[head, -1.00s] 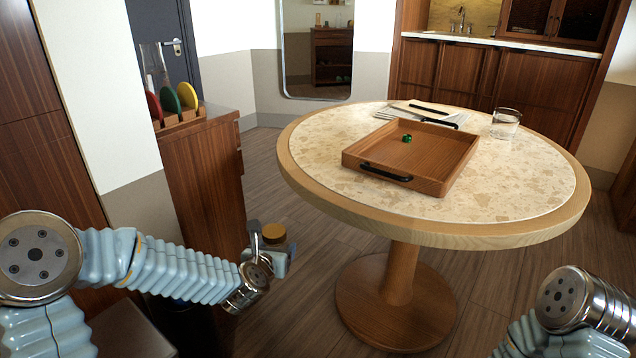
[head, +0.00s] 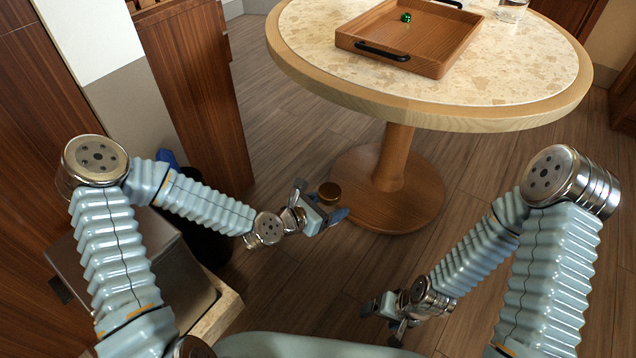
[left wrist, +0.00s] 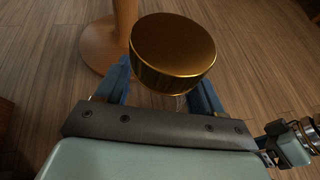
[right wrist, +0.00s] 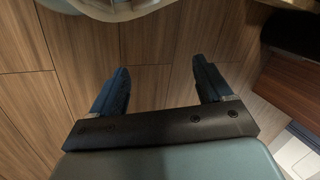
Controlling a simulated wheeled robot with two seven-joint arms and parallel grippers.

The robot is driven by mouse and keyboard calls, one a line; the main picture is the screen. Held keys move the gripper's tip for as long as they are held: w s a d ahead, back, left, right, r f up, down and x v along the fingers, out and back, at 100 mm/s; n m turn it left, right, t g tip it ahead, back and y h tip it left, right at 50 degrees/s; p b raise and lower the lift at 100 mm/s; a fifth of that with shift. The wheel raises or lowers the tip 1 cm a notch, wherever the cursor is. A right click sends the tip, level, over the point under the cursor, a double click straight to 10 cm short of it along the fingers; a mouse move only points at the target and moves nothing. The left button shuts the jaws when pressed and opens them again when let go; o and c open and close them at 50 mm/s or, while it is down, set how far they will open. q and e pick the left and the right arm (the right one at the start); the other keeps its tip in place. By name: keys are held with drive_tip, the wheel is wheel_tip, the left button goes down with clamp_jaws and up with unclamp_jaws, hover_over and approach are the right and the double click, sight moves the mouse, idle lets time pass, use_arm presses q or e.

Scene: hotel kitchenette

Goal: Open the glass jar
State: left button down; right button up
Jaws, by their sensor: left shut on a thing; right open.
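The glass jar shows mostly as its round gold lid (head: 329,191) in the head view. In the left wrist view the gold lid (left wrist: 173,52) sits on top and hides nearly all of the glass body. My left gripper (head: 325,212) is shut on the jar below the lid, its blue fingers on both sides. The jar is held in the air in front of the round table. My right gripper (head: 382,318) is low at the right, apart from the jar. In the right wrist view its fingers (right wrist: 162,88) are open with nothing between them.
The round table (head: 480,95) stands ahead on a wooden pedestal. On it are a wooden tray (head: 440,55) holding a small green object (head: 406,17), and a clear glass (head: 511,10). A wooden cabinet (head: 195,80) stands at left. Wood floor lies open between my arms.

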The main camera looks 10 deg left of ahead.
drive_tip(key=a+r+m+g, duration=0.1)
drive_tip(key=a+r+g, duration=0.6)
drive_tip(key=a+r, duration=0.6)
drive_tip(key=s+a+r+g+h, duration=0.1)
drive_tip(key=s+a+r+g, duration=0.3)
drive_tip(key=a+r, duration=0.3)
drive_tip(key=s+a+r+g+h, duration=0.25)
drive_tip(key=a+r, duration=0.25)
drive_tip(key=r, duration=0.5)
drive_tip(key=w+a+r+m+g+y, duration=0.1)
drive_tip(key=w+a+r+m+y, duration=0.15)
drive_tip(key=r, duration=0.45)
drive_tip(key=w+a+r+m+y, duration=0.2)
drive_tip(key=a+r+y, duration=0.15)
drive_tip(key=r, duration=0.45)
drive_tip(key=w+a+r+m+g+y, duration=0.1)
drive_tip(key=w+a+r+m+y, duration=0.1)
drive_tip(key=a+r, duration=0.35)
drive_tip(key=t+h, duration=0.8)
drive_tip(key=t, duration=0.7)
hover_over(327, 189)
drive_tip(key=shift+m+g, duration=0.25)
drive_tip(key=shift+m, duration=0.1)
drive_tip(key=f, duration=1.8)
drive_tip(key=shift+s+a, duration=0.25)
drive_tip(key=shift+w+d+f+h, duration=0.2)
drive_tip(key=shift+d+h, duration=0.1)
drive_tip(key=shift+h, duration=0.05)
wheel_tip(327, 189, down, 8)
drive_tip(key=shift+r, duration=0.15)
